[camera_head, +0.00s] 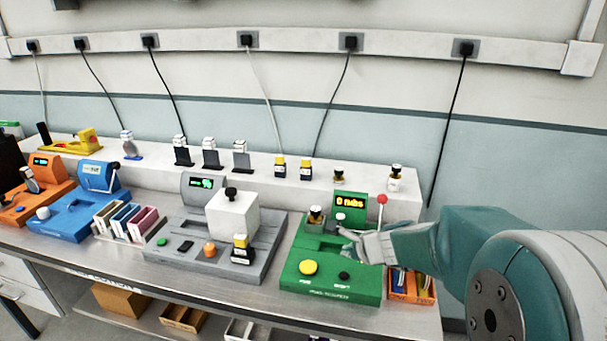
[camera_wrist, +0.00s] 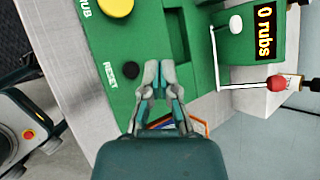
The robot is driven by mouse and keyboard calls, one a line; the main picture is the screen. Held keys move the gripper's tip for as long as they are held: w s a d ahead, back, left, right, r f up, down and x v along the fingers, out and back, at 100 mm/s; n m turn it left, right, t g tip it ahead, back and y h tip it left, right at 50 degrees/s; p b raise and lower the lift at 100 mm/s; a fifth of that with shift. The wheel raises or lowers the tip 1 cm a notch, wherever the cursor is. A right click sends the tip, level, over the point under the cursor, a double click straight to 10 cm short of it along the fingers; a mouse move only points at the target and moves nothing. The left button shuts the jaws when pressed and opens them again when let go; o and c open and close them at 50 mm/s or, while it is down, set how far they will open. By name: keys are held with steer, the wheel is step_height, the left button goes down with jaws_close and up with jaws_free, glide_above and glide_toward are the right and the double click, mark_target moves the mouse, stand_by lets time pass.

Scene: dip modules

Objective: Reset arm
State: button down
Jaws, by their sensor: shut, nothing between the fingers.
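My gripper (camera_head: 352,243) reaches in from the right over the right side of the green machine (camera_head: 322,291). It is shut and empty. In the wrist view the gripper (camera_wrist: 158,66) has its fingertips together above the machine's green top (camera_wrist: 110,48), beside the black button (camera_wrist: 131,70) marked RESET. The fingertips look apart from that button. The machine also has a yellow button (camera_head: 308,267) and a display (camera_head: 350,202) reading "0 rubs". A red-balled lever (camera_head: 382,198) stands at its right, behind my gripper. Part of the machine's right side is hidden by my gripper.
An orange tray (camera_head: 412,297) with blue pieces sits right of the green machine, under my arm. A grey machine (camera_head: 192,262) stands to the left, with blue and orange machines beyond. A white back shelf (camera_head: 375,205) holds several stamps.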

steer(key=s+a+r+n+g, duration=0.15)
steer(key=s+r+n, duration=0.25)
steer(key=s+n, duration=0.45)
steer(key=s+a+r+n+g, duration=0.1)
steer(key=s+a+r+n, duration=0.25)
steer(key=s+n, duration=0.5)
steer(key=s+d+r+n+h, duration=0.1)
steer(key=s+d+n+h, duration=0.2)
steer(key=s, duration=0.7)
steer(key=shift+d+r+n+h, duration=0.15)
steer(key=shift+d+n+h, duration=0.25)
steer(key=shift+d+n, duration=0.5)
